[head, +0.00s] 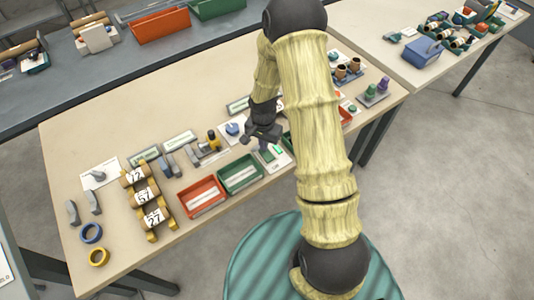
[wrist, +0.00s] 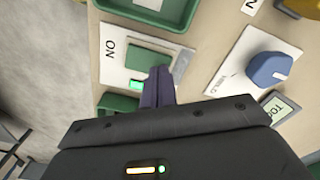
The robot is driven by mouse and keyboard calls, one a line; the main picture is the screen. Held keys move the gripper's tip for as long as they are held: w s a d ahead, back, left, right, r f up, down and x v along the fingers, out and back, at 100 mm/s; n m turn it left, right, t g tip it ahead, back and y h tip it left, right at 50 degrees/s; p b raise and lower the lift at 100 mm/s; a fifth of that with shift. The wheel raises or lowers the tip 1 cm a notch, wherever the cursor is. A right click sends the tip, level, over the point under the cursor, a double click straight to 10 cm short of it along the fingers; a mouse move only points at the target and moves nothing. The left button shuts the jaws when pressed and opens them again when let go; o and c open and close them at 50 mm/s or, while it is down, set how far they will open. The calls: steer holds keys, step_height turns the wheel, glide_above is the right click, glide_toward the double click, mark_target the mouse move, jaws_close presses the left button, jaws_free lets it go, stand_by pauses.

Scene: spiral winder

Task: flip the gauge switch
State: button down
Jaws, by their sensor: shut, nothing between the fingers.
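A switch on a white plate (wrist: 112,72) marked "ON" shows in the wrist view, with a green block (wrist: 150,57), a lit green lamp (wrist: 136,86) and a grey bar at its right side. No "gauge" lettering is readable. My gripper (wrist: 160,75) is shut and empty, its fingertips over the lower right of the switch beside the lamp. I cannot tell whether they touch it. In the head view my gripper (head: 264,134) is low over the table, just above the switch plate (head: 284,160), which it and my arm partly hide.
A blue knob (wrist: 268,69) on a white plate sits right of the switch. A green tray (head: 240,175) and a red tray (head: 202,197) lie at the front. Yellow number rollers (head: 147,195) stand farther left. Bare tabletop lies at the back left.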

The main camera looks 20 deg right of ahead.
steer(key=shift+f+b, duration=0.3)
steer(key=shift+f, duration=0.1)
steer(key=shift+r, duration=0.1)
steer(key=shift+r+p, duration=2.65)
steer(key=shift+r, duration=0.8)
steer(key=s+r+n+t, duration=0.1)
steer(key=s+r+n, duration=0.3)
steer(key=s+r, duration=0.3)
steer(key=s+r+n+t, duration=0.1)
steer(key=s+r+n, duration=0.3)
steer(key=s+r, duration=0.3)
step_height(320, 180, up, 5)
steer(key=shift+s+r+t, duration=0.15)
steer(key=shift+s+t, duration=0.1)
steer(key=shift+t, duration=0.05)
